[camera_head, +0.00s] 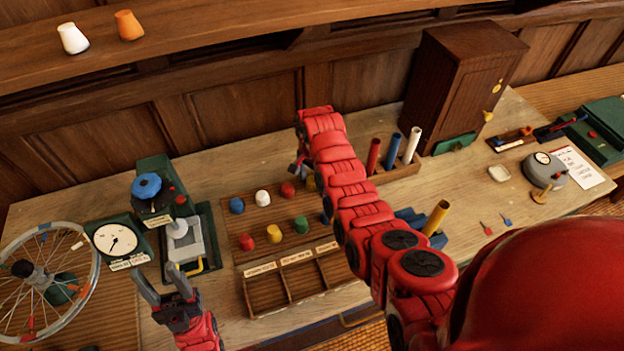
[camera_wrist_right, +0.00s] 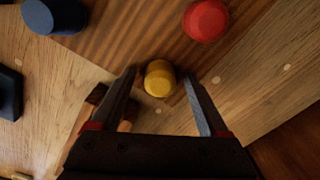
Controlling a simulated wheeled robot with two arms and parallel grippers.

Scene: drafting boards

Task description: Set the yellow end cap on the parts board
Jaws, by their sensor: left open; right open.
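The parts board (camera_head: 241,274) is a brown wooden board with rows of coloured caps and open compartments at its front. A yellow end cap (camera_wrist_right: 159,78) sits at the board's corner in the right wrist view, between the open fingers of my right gripper (camera_wrist_right: 160,88). Another yellow cap (camera_head: 274,233) stands in the front row. Whether the fingers touch the cap is not clear. My left gripper (camera_head: 160,276) is open and empty, left of the board.
A red cap (camera_wrist_right: 206,20) and a blue cap (camera_wrist_right: 56,14) stand close to my right gripper. A rack with upright tubes (camera_head: 391,151) is right of my right arm. A wheel (camera_head: 40,282), a dial gauge (camera_head: 115,239) and a grey device (camera_head: 184,240) stand at left.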

